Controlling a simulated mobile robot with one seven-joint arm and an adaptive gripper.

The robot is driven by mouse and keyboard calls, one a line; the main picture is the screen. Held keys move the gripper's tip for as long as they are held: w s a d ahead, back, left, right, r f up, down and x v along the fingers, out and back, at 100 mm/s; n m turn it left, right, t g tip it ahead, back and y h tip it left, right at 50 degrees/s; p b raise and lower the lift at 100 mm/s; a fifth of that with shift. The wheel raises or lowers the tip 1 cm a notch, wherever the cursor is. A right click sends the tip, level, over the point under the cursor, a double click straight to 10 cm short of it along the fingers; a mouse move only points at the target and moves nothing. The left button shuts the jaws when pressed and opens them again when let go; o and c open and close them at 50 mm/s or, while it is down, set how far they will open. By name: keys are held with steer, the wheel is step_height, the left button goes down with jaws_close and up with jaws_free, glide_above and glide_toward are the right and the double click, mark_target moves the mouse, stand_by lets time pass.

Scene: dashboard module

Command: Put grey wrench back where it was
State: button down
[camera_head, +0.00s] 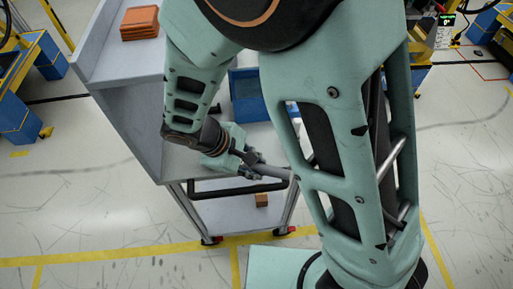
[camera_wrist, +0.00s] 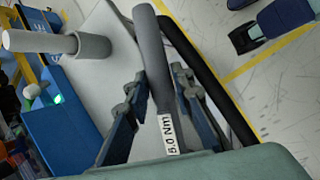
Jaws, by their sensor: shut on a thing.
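The grey wrench (camera_wrist: 153,60) lies between the two fingers of my gripper (camera_wrist: 160,80) in the wrist view. A white label reading "5.0 Nm" is on its near part. My gripper is shut on it. In the head view my gripper (camera_head: 247,157) is over the front edge of the grey cart. The wrench (camera_head: 275,172) sticks out from it to the right, close above the black cart handle. My arm hides part of the cart top to the right.
The grey cart (camera_head: 125,85) has a black front handle (camera_head: 225,192) and a lower shelf with a small brown block (camera_head: 261,200). A blue bin (camera_head: 248,88) stands on the top. A pale cylinder with a grey collar (camera_wrist: 85,46) shows beside the bin. Orange-brown pieces (camera_head: 140,22) lie at the back.

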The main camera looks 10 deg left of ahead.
steer(key=c, duration=1.7)
jaws_free()
steer(key=shift+r, duration=0.2)
steer(key=v, duration=1.1)
steer(key=shift+s+a+r+p, duration=0.1)
steer(key=shift+a+r+p, duration=0.05)
steer(key=shift+r+p, duration=0.25)
